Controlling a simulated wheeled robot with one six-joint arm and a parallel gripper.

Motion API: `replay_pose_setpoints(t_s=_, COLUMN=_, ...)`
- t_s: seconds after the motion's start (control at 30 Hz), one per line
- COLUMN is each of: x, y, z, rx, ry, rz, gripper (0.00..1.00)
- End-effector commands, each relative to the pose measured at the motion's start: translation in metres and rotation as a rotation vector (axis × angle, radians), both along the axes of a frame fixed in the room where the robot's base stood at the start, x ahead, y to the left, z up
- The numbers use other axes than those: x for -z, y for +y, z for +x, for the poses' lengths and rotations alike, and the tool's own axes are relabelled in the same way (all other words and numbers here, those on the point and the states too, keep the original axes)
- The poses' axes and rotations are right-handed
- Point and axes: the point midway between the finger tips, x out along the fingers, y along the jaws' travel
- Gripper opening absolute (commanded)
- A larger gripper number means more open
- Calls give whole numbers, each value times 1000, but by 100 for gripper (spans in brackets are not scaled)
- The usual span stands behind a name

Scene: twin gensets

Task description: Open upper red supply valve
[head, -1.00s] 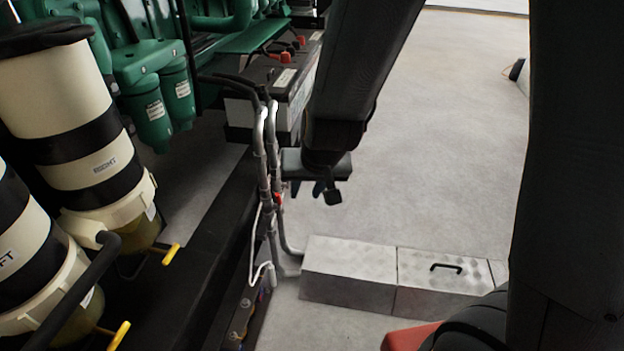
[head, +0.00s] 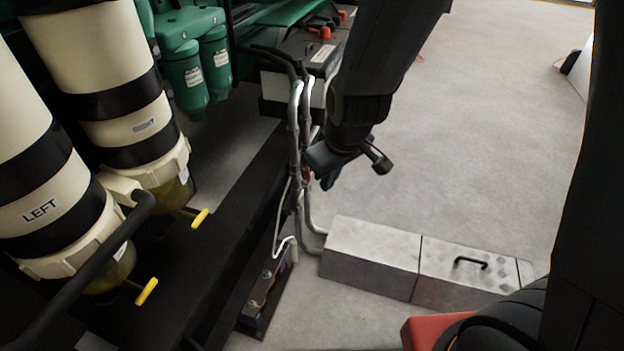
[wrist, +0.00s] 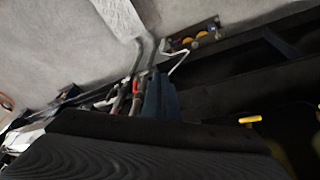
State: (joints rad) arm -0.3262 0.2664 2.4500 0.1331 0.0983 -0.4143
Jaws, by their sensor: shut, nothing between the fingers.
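A small red valve handle (head: 307,174) shows on the grey vertical pipes (head: 296,150) beside the genset frame. It is partly hidden behind my gripper in the head view. In the wrist view a red spot (wrist: 135,86) shows on the pipes, just left of my dark gripper fingers (wrist: 158,98). I cannot tell whether the gripper touches the handle, which valve is the upper one, or how its handle is turned.
Two cream filters, one labelled LEFT (head: 45,205), stand at left with yellow drain handles (head: 147,291). A battery (head: 305,60) sits behind the pipes. A metal floor duct (head: 370,258) runs right from the pipe foot.

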Motion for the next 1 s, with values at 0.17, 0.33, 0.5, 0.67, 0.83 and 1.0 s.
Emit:
replay_pose_setpoints(t_s=0.17, x=38, y=17, z=1, rx=-525, ry=7, rz=-207, gripper=0)
replay_pose_setpoints(t_s=0.33, x=65, y=24, z=11, rx=-1012, ry=0, rz=-423, gripper=0)
replay_pose_setpoints(t_s=0.5, x=85, y=33, z=34, rx=-1483, ry=-21, rz=-664, gripper=0)
replay_pose_setpoints(t_s=0.67, x=96, y=48, z=63, rx=-1862, ry=-47, rz=-893, gripper=0)
replay_pose_setpoints(t_s=0.83, x=99, y=65, z=84, rx=-2106, ry=-70, rz=-1066, gripper=0)
replay_pose_setpoints(t_s=1.0, x=101, y=71, z=92, rx=-2182, ry=-79, rz=-1124, gripper=0)
